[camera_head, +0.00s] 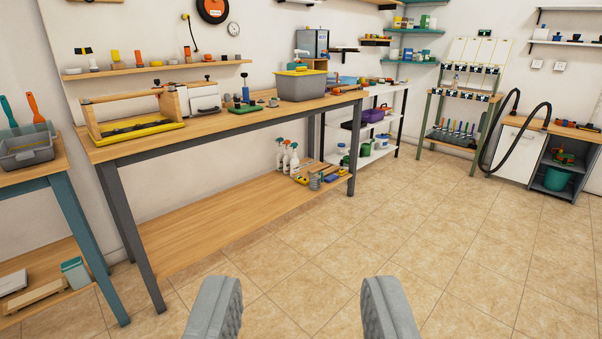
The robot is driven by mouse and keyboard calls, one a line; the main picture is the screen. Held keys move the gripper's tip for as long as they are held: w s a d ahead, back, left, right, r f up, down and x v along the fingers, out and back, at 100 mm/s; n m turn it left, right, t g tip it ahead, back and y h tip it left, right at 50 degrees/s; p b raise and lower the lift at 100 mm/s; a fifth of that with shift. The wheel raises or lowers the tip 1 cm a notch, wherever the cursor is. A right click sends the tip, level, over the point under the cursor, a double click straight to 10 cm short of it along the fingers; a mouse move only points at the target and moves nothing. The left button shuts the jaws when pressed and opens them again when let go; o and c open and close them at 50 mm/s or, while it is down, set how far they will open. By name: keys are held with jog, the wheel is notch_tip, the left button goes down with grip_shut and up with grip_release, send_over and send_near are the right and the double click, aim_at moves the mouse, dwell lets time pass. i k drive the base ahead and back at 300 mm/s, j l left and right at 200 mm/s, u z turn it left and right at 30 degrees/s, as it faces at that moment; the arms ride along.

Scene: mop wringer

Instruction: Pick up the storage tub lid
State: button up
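A grey storage tub (302,90) stands on the long wooden workbench, toward its far right end.
The long workbench (215,118) carries a wooden frame with a yellow base (135,130) at its left. Spray bottles (287,157) stand on its lower shelf. A teal-legged table (75,210) stands at left. The tiled floor (400,225) is clear in the middle.

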aim_at(300, 70)
jog(key=i, duration=2.35)
